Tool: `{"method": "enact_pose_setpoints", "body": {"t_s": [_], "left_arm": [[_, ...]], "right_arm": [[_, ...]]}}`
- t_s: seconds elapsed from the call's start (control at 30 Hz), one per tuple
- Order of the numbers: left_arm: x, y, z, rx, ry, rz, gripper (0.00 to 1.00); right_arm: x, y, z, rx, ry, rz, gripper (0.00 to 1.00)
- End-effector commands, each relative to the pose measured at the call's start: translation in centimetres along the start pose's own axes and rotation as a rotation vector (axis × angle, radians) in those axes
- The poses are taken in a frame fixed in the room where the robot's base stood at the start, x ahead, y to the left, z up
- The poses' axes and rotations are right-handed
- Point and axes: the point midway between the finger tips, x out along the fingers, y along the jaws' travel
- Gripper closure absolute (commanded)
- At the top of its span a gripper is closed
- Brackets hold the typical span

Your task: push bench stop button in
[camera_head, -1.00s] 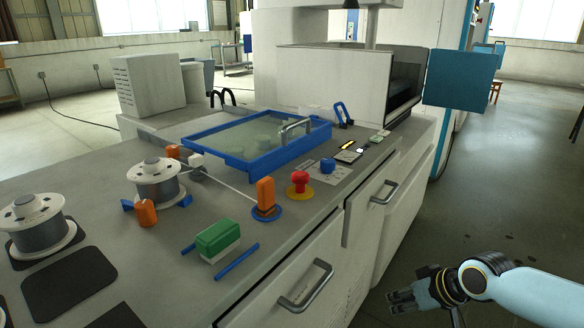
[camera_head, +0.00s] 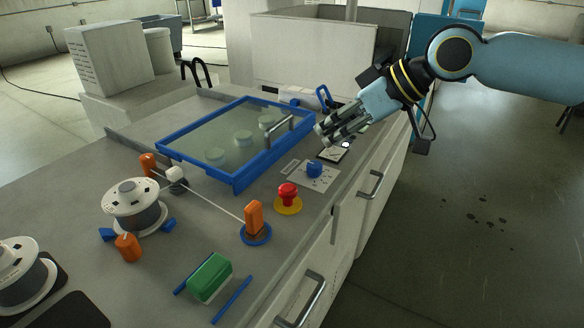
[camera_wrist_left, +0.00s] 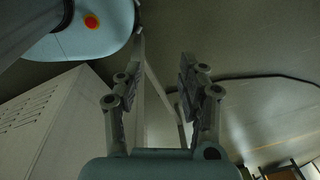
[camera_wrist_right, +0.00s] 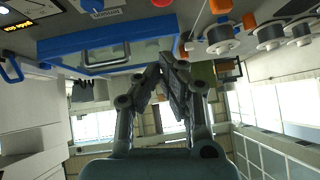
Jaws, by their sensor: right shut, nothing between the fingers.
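The bench stop button (camera_head: 288,195) is a red mushroom head on a yellow round base, standing on the grey bench top near its front edge. Part of a red thing, likely its head, shows at the top edge of the right wrist view (camera_wrist_right: 161,3). My right gripper (camera_head: 324,134) is shut and empty. It hangs over the bench beyond the button, up and to the right of it in the head view, apart from it. In the right wrist view its fingertips (camera_wrist_right: 168,62) meet. My left gripper (camera_wrist_left: 157,78) is open and empty, away from the button, and outside the head view.
A blue knob (camera_head: 314,169) on a white plate stands just beyond the button. An orange post (camera_head: 254,217) on a blue disc stands nearer. A blue-framed lid (camera_head: 172,150) with a metal handle lies to the left. A green block (camera_head: 209,277) lies in front.

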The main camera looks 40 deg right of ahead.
Motion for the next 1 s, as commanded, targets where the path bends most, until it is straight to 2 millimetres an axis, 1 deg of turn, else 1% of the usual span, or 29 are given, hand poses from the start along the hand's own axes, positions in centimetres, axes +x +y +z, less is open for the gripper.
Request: {"method": "enact_pose_setpoints", "body": {"t_s": [0.13, 0.27, 0.47, 0.57, 0.8, 0.83, 0.9, 1.0], "left_arm": [[0.1, 0.0, -0.7, 0.0, 0.009, 0.0, 0.6], [0.3, 0.0, -1.4, -0.001, 0.021, 0.0, 0.6], [0.6, 0.0, -1.6, -0.001, 0.024, 0.0, 0.6], [0.6, 0.0, -1.5, -0.001, 0.024, 0.0, 0.6], [0.3, 0.0, -1.4, -0.001, 0.021, 0.0, 0.6], [0.2, 0.0, -1.4, -0.001, 0.02, 0.0, 0.6], [0.0, 0.0, -1.3, -0.001, 0.019, 0.0, 0.6], [-0.1, 0.0, -1.3, -0.001, 0.019, 0.0, 0.6]], "right_arm": [[0.3, 0.0, 0.0, 0.003, 0.002, 0.0, 1.0], [1.2, 0.1, 0.0, 0.005, 0.006, 0.002, 1.0], [4.0, 0.0, -0.1, 0.008, 0.008, 0.0, 1.0], [5.7, -0.1, -0.1, 0.009, 0.005, -0.003, 1.0], [10.4, -0.2, -0.2, 0.006, 0.003, -0.004, 1.0], [10.7, -0.1, 0.5, 0.007, -0.002, -0.003, 1.0], [11.4, -0.1, 1.3, 0.005, -0.002, -0.001, 1.0], [12.2, 0.0, 2.1, 0.004, -0.001, -0.001, 1.0]]}}
